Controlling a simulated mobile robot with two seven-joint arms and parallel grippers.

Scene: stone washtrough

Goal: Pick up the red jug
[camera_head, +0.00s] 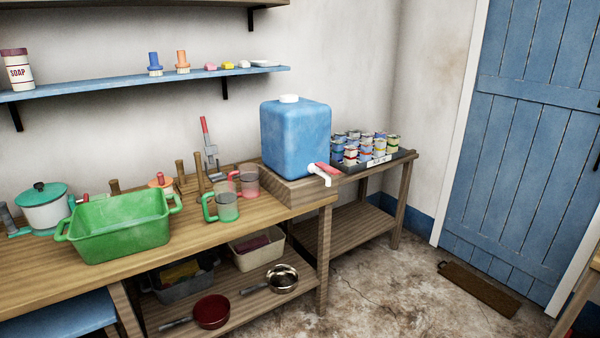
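The red jug (249,182) is a see-through measuring jug with a red-pink tint and handle. It stands upright on the wooden bench (300,205), left of the big blue water container (295,138). A similar jug with a green handle (227,206) stands just in front and to its left. It may cover a little of the red jug's lower left side. Neither of my grippers shows in the head view.
A green basin (122,228) and a lidded pot (44,207) stand left on the bench. Wooden pegs (181,172) rise behind the jugs. A tray of cans (365,150) stands farther right. Open floor lies front right.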

